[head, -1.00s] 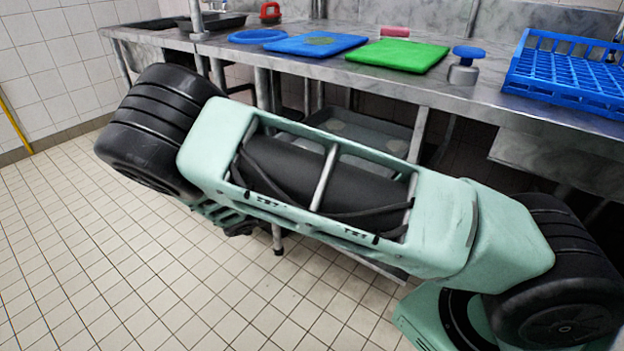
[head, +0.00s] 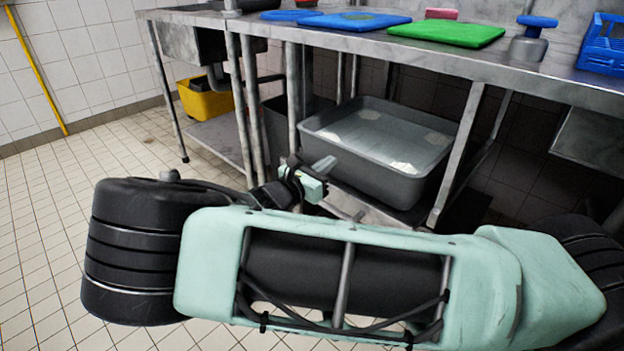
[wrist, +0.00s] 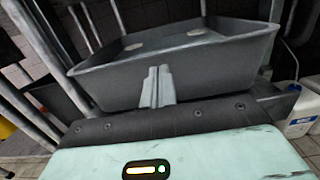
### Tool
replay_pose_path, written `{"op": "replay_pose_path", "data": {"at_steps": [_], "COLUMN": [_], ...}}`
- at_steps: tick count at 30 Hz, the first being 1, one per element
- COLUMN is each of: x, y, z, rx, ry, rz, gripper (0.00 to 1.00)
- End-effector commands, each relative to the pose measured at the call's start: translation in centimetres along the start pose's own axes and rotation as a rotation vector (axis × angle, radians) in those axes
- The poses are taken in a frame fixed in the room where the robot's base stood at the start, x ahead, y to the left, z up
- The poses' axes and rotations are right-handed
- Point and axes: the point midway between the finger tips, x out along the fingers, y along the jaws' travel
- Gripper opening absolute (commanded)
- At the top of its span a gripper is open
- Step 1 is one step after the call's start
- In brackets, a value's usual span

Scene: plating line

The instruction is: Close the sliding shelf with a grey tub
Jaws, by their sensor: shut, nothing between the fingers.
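The grey tub (head: 375,150) sits on the low sliding shelf (head: 345,203) under the metal counter, between the counter's legs. The tub also fills the upper middle of the wrist view (wrist: 180,75). My gripper (head: 325,165) is just left of the tub's front in the head view, pointing toward it. In the wrist view the fingers (wrist: 157,85) are together in front of the tub's near wall, with nothing between them. I cannot tell whether the fingertips touch the wall. The shelf is mostly hidden by the tub and by my arm.
The steel counter (head: 370,55) overhangs the tub, with blue and green boards on top. Its legs (head: 460,150) flank the shelf. A yellow bucket (head: 207,97) stands under the sink at left. A white container (wrist: 302,108) is at right in the wrist view. Floor at left is clear.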

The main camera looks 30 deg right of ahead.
Motion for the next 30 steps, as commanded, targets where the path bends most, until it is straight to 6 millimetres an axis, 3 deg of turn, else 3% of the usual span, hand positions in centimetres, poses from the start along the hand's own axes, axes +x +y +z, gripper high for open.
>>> {"op": "replay_pose_path", "data": {"at_steps": [3,9,25,30], "x": [2.2,4.4,5.6,9.3], "y": [-0.1,0.0,0.0,-0.1], "z": [-0.3,-0.2,0.2,0.3], "rx": [-0.001,0.002,0.0,-0.005], "ry": [-0.001,0.001,0.0,-0.003], "rz": [-0.003,0.0,0.0,-0.005], "gripper": [0.0,0.0,0.0,0.0]}}
